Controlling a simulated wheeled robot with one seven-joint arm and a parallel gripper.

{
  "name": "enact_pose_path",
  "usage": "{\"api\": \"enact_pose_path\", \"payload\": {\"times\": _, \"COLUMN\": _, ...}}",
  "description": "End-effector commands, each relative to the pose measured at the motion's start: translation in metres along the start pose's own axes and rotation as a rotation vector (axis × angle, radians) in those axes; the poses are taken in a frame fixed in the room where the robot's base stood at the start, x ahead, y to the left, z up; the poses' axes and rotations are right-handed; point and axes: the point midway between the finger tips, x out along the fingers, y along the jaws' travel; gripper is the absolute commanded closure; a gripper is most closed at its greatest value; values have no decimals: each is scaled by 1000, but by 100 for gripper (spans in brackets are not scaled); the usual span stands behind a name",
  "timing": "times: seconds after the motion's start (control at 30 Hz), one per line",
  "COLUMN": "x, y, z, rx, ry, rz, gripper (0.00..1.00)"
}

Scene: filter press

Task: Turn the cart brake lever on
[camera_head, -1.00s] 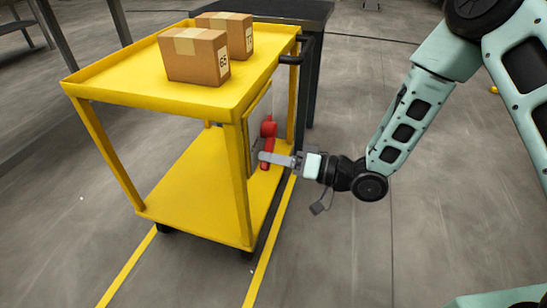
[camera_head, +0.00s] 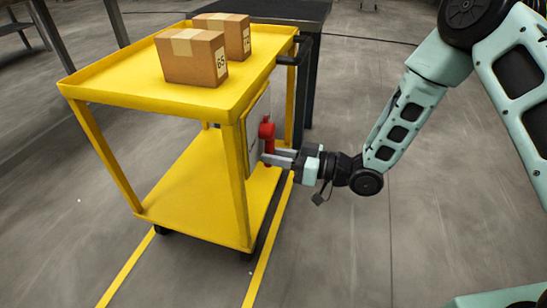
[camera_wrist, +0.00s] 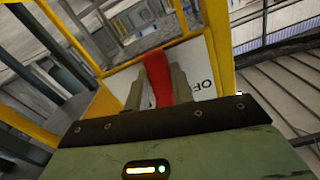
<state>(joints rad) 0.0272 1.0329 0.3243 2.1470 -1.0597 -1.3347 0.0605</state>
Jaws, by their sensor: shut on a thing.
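The red brake lever (camera_head: 267,132) is on a pale plate (camera_head: 256,122) on the right side of the yellow cart (camera_head: 160,92). Its handle hangs down from a round red hub. My gripper (camera_head: 271,157) reaches in from the right and is shut on the lower part of the handle. In the wrist view the lever (camera_wrist: 158,75) stands between the two grey fingers of my gripper (camera_wrist: 156,92). Part of a dark label, reading "OF", shows on the plate (camera_wrist: 204,86) right of the fingers. The rest of the lettering is hidden.
Two cardboard boxes (camera_head: 192,60) (camera_head: 236,38) sit on the cart's top tray. A dark handle (camera_head: 290,60) sticks out at the cart's right end. A dark table (camera_head: 275,10) stands behind. Yellow lines (camera_head: 262,262) mark the floor, and the floor to the right is clear.

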Motion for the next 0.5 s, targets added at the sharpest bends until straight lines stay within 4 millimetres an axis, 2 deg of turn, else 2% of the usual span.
{"api": "enact_pose_path", "payload": {"times": 0.5, "x": 0, "y": 29, "z": -7, "rx": -494, "ry": -1, "rz": 0, "gripper": 100}}
